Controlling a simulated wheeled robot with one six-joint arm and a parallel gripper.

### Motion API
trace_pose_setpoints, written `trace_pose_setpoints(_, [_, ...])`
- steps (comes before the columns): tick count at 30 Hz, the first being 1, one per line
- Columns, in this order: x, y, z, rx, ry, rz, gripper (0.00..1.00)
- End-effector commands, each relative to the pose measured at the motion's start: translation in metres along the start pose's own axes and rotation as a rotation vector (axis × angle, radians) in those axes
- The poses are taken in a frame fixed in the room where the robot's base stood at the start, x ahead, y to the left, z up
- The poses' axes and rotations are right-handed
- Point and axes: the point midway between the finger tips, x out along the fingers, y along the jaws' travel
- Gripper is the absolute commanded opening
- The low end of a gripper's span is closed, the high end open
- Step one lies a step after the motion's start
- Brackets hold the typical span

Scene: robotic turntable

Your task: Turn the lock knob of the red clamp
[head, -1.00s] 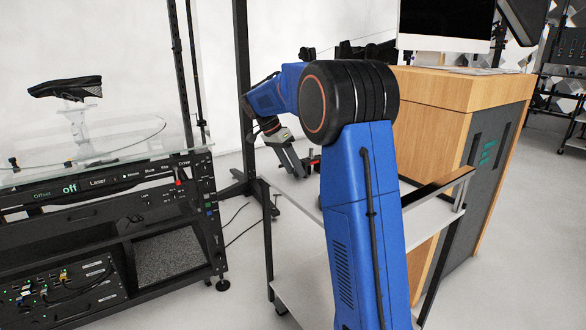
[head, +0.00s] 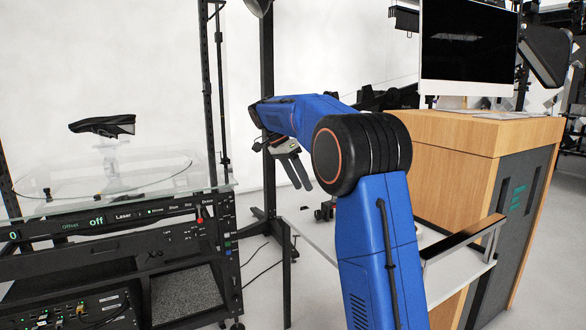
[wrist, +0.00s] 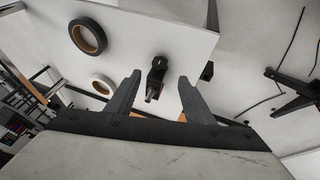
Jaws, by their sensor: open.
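My gripper (head: 297,172) is open and empty above the white table, with both fingers pointing down. In the wrist view my gripper (wrist: 160,76) has its two fingers wide apart. A small black device (wrist: 156,77) lies on the table between and beyond the fingertips. It may be the clamp, but I see no red on it and cannot make out a lock knob. In the head view a dark object (head: 325,211) on the table, partly hidden by my arm, is probably the same thing.
A black tape roll (wrist: 88,36) and a white roll (wrist: 103,86) lie on the table (head: 312,232). A small black block (wrist: 207,71) is near its edge. The turntable console (head: 110,246) stands left, the wooden desk (head: 470,135) right.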

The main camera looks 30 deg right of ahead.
Motion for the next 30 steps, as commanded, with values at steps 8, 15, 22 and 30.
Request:
trace_pose_setpoints(8, [-0.044,-0.001,0.000,-0.001,0.000,-0.001,0.48])
trace_pose_setpoints(15, [-0.057,0.000,0.000,-0.001,0.000,0.000,0.48])
trace_pose_setpoints(22, [-0.058,0.000,0.000,-0.001,0.000,0.000,0.48])
trace_pose_setpoints(30, [-0.057,0.012,-0.002,0.021,0.004,-0.051,0.48])
